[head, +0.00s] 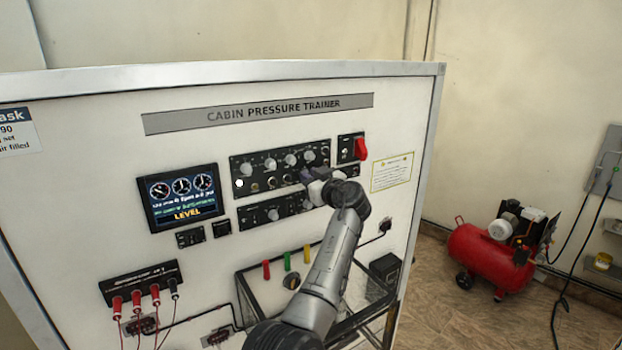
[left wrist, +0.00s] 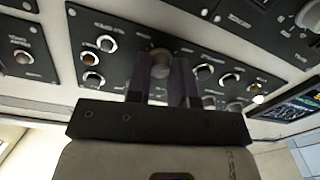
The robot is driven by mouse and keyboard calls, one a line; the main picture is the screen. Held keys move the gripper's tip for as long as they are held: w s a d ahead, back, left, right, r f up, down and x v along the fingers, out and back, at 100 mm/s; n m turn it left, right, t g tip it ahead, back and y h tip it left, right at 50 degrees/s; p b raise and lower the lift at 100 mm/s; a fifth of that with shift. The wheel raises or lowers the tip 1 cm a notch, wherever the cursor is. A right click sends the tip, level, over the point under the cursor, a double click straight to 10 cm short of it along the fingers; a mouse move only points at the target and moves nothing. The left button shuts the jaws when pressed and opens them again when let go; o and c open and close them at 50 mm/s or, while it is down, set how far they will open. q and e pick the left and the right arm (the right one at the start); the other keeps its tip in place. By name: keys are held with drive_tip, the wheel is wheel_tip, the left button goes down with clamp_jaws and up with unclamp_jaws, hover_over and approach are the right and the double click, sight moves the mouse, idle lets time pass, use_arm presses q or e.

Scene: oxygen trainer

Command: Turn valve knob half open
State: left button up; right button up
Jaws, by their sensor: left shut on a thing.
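The white panel (head: 215,160) of the cabin pressure trainer carries black control panels with several small round knobs. My left gripper (head: 316,182) reaches up to the right part of these black panels in the head view. In the left wrist view, the fingers of my left gripper (left wrist: 163,82) stand on either side of a small grey knob (left wrist: 161,60) and are shut on it. The gripper hides part of the panel around this knob in the head view. No label that names it as the valve knob can be read. My right gripper is not in view.
A red switch (head: 361,149) sits just right and above the gripper. A display (head: 181,197) reading LEVEL is at left. Red plugs with cables (head: 136,300) hang at lower left. A red compressor (head: 490,258) stands on the floor at right.

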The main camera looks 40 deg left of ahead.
use_arm(q)
clamp_jaws()
drive_tip(key=shift+s+m+t+p, duration=0.1)
drive_tip(key=shift+m+t+p, duration=0.4)
drive_tip(key=shift+m+p, duration=8.25)
drive_tip(key=m+b, duration=0.9)
drive_tip(key=shift+m, duration=0.25)
drive_tip(key=o, duration=0.8)
unclamp_jaws()
